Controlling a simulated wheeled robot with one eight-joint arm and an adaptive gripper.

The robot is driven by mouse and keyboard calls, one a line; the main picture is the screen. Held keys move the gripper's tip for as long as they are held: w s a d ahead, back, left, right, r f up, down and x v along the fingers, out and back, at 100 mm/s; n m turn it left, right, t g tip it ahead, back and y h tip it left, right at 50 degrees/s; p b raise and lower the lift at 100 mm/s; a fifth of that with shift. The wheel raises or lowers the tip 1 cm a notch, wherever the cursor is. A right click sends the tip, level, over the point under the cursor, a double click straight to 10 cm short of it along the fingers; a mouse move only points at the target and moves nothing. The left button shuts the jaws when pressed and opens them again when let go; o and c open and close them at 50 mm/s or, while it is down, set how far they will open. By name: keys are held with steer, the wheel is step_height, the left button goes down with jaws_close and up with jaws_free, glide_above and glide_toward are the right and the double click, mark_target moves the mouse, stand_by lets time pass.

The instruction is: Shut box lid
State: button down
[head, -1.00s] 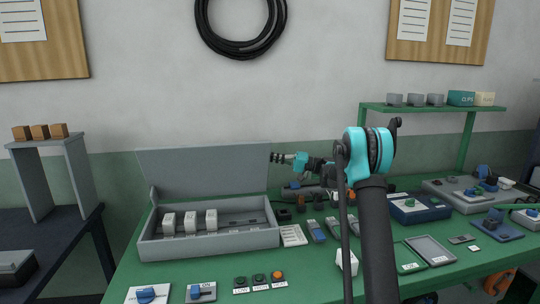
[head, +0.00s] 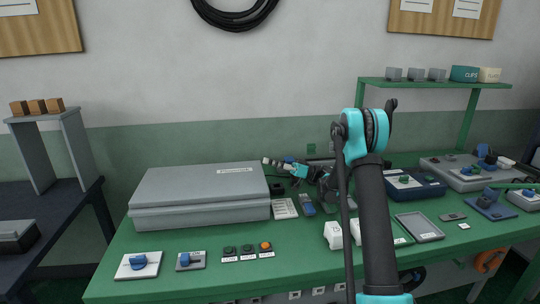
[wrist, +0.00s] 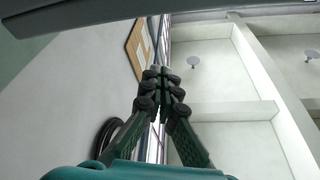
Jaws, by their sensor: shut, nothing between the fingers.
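The grey box (head: 200,217) stands on the left part of the green bench. Its grey lid (head: 198,182), with a white label near the back right, lies down over the tray and hides the inside. No clear gap shows between lid and tray from here. My gripper (head: 268,161) is shut and empty, just beyond the lid's back right corner, pointing left. I cannot tell if it touches the lid. In the wrist view my gripper's fingers (wrist: 160,75) are together with nothing between them. A grey edge crosses the top of that view.
Two switch plates (head: 138,265) and a row of buttons (head: 247,250) lie in front of the box. A white keypad (head: 284,208) lies right of it. White blocks (head: 334,235) stand near my arm. A green shelf (head: 434,83) stands at the back right.

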steer(key=shift+s+d+f, duration=0.1)
steer(key=shift+s+f, duration=0.25)
steer(key=shift+f, duration=0.35)
steer(key=shift+r, duration=0.1)
